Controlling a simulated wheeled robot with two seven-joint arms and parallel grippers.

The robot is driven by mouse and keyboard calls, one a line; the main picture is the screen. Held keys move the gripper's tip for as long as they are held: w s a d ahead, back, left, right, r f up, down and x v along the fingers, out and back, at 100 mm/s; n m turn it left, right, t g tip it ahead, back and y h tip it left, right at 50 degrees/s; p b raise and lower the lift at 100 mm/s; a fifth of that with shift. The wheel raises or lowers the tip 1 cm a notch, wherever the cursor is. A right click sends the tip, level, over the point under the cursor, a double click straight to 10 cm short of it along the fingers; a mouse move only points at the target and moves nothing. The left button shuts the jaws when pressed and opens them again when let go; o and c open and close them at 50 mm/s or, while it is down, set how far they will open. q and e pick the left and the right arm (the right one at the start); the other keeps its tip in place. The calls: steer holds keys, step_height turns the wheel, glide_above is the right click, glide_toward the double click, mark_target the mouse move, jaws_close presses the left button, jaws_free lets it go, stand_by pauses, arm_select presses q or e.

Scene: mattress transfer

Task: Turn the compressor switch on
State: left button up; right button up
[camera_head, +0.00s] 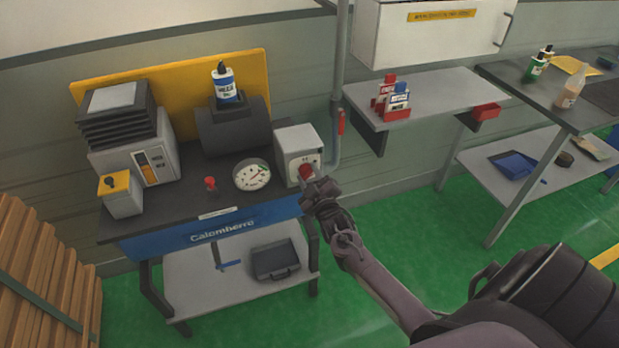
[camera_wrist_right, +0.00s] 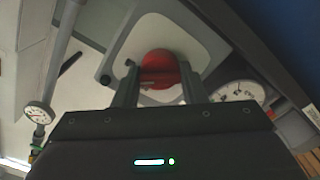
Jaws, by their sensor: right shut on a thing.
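The compressor switch is a red knob (camera_head: 306,172) on the front of a grey box (camera_head: 294,142) at the right end of the dark workbench (camera_head: 225,180). In the right wrist view the round red knob (camera_wrist_right: 160,72) sits between the two fingers, on the pale box face (camera_wrist_right: 205,55). My right gripper (camera_head: 311,183) is at the knob and shut on it; its fingers also show in the right wrist view (camera_wrist_right: 158,90). The knob's exact turn position cannot be told. My left gripper is in neither view.
A round gauge (camera_head: 252,175) and a small red knob (camera_head: 210,183) sit left of the box. A pipe with a red handle (camera_head: 341,121) rises just right of it. A shelf (camera_head: 430,97) with red and blue bottles is further right. Green floor (camera_head: 400,235) is open in front.

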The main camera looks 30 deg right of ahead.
steer(key=shift+m, duration=1)
steer(key=shift+f, duration=0.1)
steer(key=o, duration=1)
steer(key=shift+s, duration=0.1)
steer(key=b+v, duration=0.1)
steer(key=v, duration=0.6)
steer(key=shift+s, duration=0.35)
